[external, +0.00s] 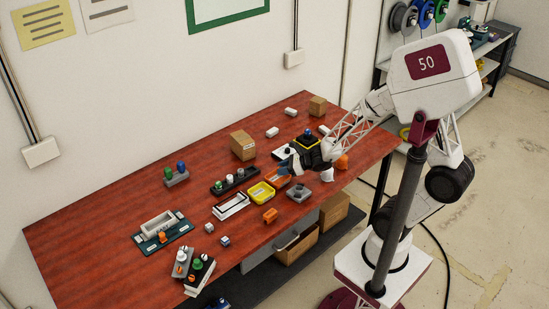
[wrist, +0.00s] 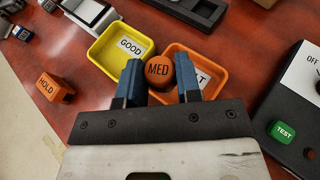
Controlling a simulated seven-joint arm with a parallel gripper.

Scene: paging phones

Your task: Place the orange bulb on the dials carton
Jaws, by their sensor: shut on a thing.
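My gripper (wrist: 158,78) is shut on a round orange piece marked MED (wrist: 158,70), held between its two blue fingers; I cannot tell whether this is the bulb. In the wrist view it overlaps the edges of the yellow and orange trays. In the external view my gripper (external: 286,165) is low over the orange tray, and the piece cannot be made out. Another orange rounded thing (external: 341,162) lies near the table's right edge. Brown cartons stand at the back of the table, one nearer the middle (external: 243,146) and one farther right (external: 318,106). No dials label can be read.
The yellow tray marked GOOD (wrist: 120,45) and the orange tray (wrist: 220,60) are side by side below my gripper. An orange HOLD block (wrist: 54,88) lies left. A black box with a green TEST button (wrist: 283,131) stands right.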

